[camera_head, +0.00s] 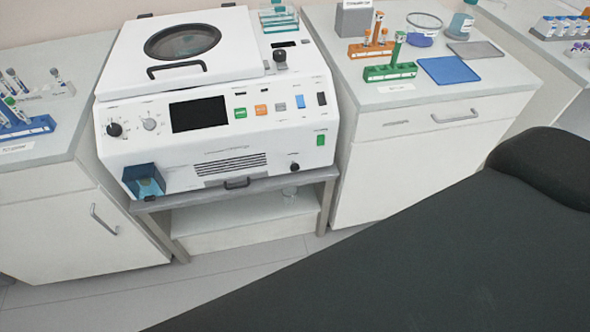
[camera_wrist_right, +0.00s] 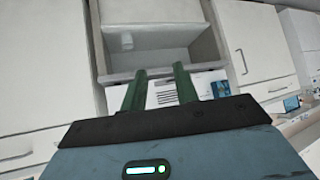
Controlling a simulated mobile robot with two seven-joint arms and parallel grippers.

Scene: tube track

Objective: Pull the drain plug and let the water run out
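A white centrifuge-like machine (camera_head: 215,100) stands on a grey stand between two counters. A small black knob (camera_head: 294,167), which looks like the drain plug, sits low at the right of its front face. A clear glass vessel (camera_head: 289,192) stands on the shelf below that knob. Whether water is in the machine or vessel cannot be told. In the right wrist view, which looks upside down, my right gripper (camera_wrist_right: 160,70) has two green fingers apart with nothing between them. The machine's vented front (camera_wrist_right: 165,98) shows beyond them, apart from the fingers. My left gripper is not seen.
A blue translucent box (camera_head: 145,181) is on the machine's lower left front. A black handle (camera_head: 237,183) is under the vents. Tube racks (camera_head: 390,71) and a blue mat (camera_head: 448,70) are on the right counter. The floor (camera_head: 230,270) in front is clear.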

